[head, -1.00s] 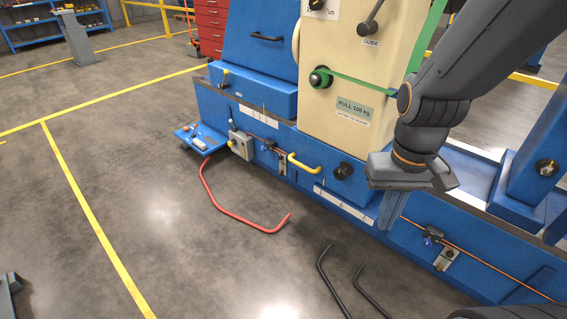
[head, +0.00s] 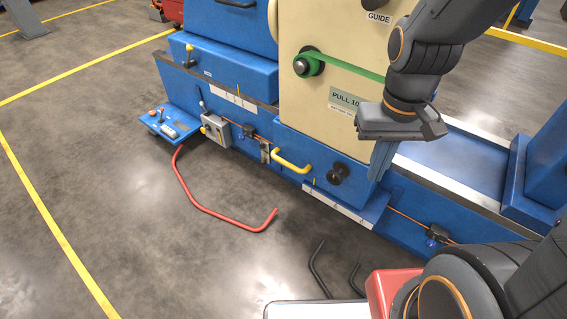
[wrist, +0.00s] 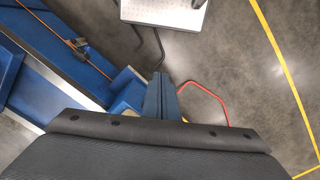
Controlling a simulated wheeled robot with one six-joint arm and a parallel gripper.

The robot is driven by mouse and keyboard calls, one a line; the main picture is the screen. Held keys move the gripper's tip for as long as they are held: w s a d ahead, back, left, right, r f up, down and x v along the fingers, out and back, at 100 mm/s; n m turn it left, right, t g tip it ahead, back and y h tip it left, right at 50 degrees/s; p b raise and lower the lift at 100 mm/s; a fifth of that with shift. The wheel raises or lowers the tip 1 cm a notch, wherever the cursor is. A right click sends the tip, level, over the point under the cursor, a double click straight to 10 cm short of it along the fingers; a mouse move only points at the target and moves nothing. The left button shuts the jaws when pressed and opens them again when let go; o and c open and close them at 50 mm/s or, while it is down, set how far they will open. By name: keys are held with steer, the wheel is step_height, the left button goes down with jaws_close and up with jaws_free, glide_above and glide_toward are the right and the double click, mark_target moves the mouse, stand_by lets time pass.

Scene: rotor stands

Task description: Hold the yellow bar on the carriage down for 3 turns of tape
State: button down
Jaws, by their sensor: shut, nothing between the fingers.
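The yellow bar (head: 293,161) is a handle on the blue front of the carriage (head: 325,150), under the cream housing (head: 310,100). Green tape (head: 345,65) runs from a dark roller on the housing to the right, behind my arm. My gripper (head: 381,172) points down to the right of the bar, apart from it, near the carriage's right end. Its fingers are shut and empty; they also show in the wrist view (wrist: 160,85). A small yellow patch beside the fingers there may be the bar; most of it is hidden.
A red bent rail (head: 215,212) and black bent rails (head: 318,270) stand at the floor in front of the machine. A grey switch box (head: 215,128) and a blue shelf (head: 170,123) stick out at left. Open floor lies to the left, with yellow lines.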

steer(key=w+a+f+n+h+b, duration=0.2)
steer(key=w+f+n+h+b, duration=0.1)
steer(key=f+n+b, duration=0.3)
steer(key=w+a+f+n+h+b, duration=0.2)
steer(key=w+f+n+h+b, duration=0.15)
steer(key=f+b, duration=0.45)
steer(key=w+a+f+n+h+b, duration=0.2)
steer(key=w+a+f+n+b, duration=0.15)
steer(key=f+n+b, duration=0.35)
steer(key=w+a+f+n+t+b, duration=0.3)
steer(key=a+f+n+t+b, duration=0.1)
steer(key=a, duration=0.3)
steer(key=w+a+f+n+t+h+b, duration=0.1)
steer(key=w+a+f+n+t+b, duration=0.3)
steer(key=a, duration=0.3)
steer(key=w+a+f+n+t+b, duration=0.4)
steer(key=a+f+b, duration=0.1)
steer(key=a+b, duration=0.1)
steer(key=shift+w+a+f, duration=0.15)
steer(key=shift+a+f, duration=0.1)
steer(key=shift+a, duration=0.3)
steer(key=shift+w+d, duration=0.1)
steer(key=b+x, duration=0.6)
steer(key=x, duration=0.7)
steer(key=shift+w+d, duration=0.25)
steer(key=shift+w, duration=0.1)
